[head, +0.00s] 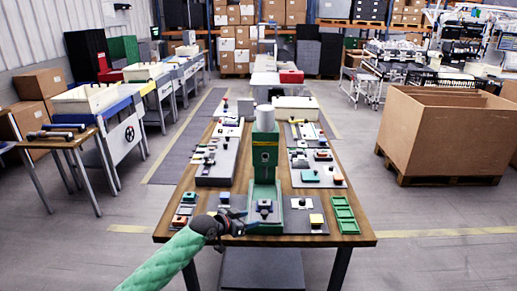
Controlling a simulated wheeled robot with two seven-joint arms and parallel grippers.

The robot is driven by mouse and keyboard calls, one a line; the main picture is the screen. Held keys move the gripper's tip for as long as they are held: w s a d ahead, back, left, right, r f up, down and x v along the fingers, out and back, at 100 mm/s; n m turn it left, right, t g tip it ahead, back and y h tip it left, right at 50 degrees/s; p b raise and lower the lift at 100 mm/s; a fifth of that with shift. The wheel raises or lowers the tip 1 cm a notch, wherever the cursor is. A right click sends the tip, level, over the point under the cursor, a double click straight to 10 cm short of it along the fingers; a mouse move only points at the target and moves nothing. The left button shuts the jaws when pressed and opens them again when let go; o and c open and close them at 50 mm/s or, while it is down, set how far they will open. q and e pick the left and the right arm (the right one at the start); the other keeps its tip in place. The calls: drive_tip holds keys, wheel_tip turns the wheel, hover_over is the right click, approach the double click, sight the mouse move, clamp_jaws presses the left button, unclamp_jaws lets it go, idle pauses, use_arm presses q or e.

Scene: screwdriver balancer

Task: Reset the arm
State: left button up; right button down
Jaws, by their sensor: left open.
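My left arm comes in from the bottom left in a green quilted sleeve. Its dark left gripper (242,222) is at the near edge of the wooden table (345,225). The gripper is open, with its fingers pointing right, in front of the base of a green upright press-like device (265,160) with a white cylinder on top. I cannot tell whether the fingers touch the device. No object shows between the fingers. My right gripper is not in view.
Boards with small coloured parts (218,160) line the table's left side, and more (318,165) line the right. A green tray (344,214) lies at the near right corner. A large cardboard box (450,135) stands on a pallet at right. The floor between is clear.

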use_arm(q)
drive_tip(key=s+f+n+g+y, duration=0.15)
drive_tip(key=s+f, duration=0.35)
drive_tip(key=s, duration=0.5)
drive_tip(key=s+f+n+y, duration=0.15)
drive_tip(key=s+f, duration=0.35)
drive_tip(key=s, duration=0.6)
drive_tip(key=s+a+f+n+g+y, duration=0.1)
drive_tip(key=s+a+y, duration=0.1)
drive_tip(key=s+a, duration=0.5)
drive_tip(key=s+a+f+n+g+y, duration=0.1)
drive_tip(key=s+a+n+g+y, duration=0.15)
drive_tip(key=s, duration=0.85)
drive_tip(key=s+a+n+g+y, duration=0.1)
drive_tip(key=s+a+y, duration=0.1)
drive_tip(key=s+a, duration=0.55)
drive_tip(key=w+d+f, duration=0.1)
drive_tip(key=d+f, duration=0.2)
drive_tip(key=f, duration=2.1)
drive_tip(key=s+f, duration=0.4)
drive_tip(key=f, duration=0.8)
drive_tip(key=s+f+g, duration=0.1)
drive_tip(key=s+f, duration=0.3)
drive_tip(key=f, duration=0.9)
drive_tip(key=shift+s+d+m+g, duration=0.2)
drive_tip(key=shift+m+g, duration=0.1)
drive_tip(key=shift+m, duration=0.05)
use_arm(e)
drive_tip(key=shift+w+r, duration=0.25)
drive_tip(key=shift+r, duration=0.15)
